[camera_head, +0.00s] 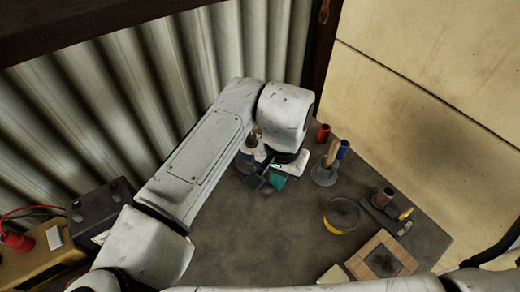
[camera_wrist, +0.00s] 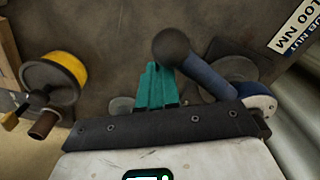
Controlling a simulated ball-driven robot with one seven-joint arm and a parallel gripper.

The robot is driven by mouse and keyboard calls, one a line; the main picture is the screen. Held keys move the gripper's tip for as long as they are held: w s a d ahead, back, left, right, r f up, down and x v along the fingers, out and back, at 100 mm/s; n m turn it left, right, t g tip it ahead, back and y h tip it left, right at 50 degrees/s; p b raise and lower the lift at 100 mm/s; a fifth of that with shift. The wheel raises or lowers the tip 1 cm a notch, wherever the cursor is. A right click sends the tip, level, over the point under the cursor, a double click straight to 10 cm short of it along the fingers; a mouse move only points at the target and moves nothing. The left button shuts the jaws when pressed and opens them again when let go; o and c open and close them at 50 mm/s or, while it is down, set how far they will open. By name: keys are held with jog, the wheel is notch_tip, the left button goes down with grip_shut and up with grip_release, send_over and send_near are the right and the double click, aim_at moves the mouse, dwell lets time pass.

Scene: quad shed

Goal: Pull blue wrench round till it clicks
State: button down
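The blue wrench (camera_wrist: 208,78) shows in the wrist view as a blue bar with a dark round knob (camera_wrist: 172,45) at its near end. My gripper (camera_wrist: 153,68) has teal fingers that look drawn together, left of the blue bar and just below the knob. I see nothing between them. In the head view my gripper (camera_head: 277,182) is low over the back of the bench, and my wrist hides most of the wrench.
A yellow-and-dark round tin (camera_head: 342,214), a funnel-like holder (camera_head: 324,174), and red (camera_head: 323,132) and blue (camera_head: 343,149) cylinders stand to the right. Corrugated wall (camera_head: 120,100) rises behind. The bench's front middle is clear.

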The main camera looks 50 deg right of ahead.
aim_at(266, 185)
jog(key=shift+w+a, duration=0.25)
jog(key=shift+a, duration=0.6)
jog(key=shift+w+a, duration=0.5)
jog(key=shift+a, duration=0.2)
jog(key=shift+w+a, duration=0.5)
jog(key=shift+a, duration=0.2)
dwell(1.8)
jog(key=shift+s+d, duration=0.1)
jog(key=shift+s, duration=0.05)
jog(key=shift+s+d+p, duration=0.5)
jog(key=shift+s, duration=0.2)
notch_tip(266, 185, up, 9)
jog(key=p, duration=0.7)
jog(key=shift+p, duration=0.4)
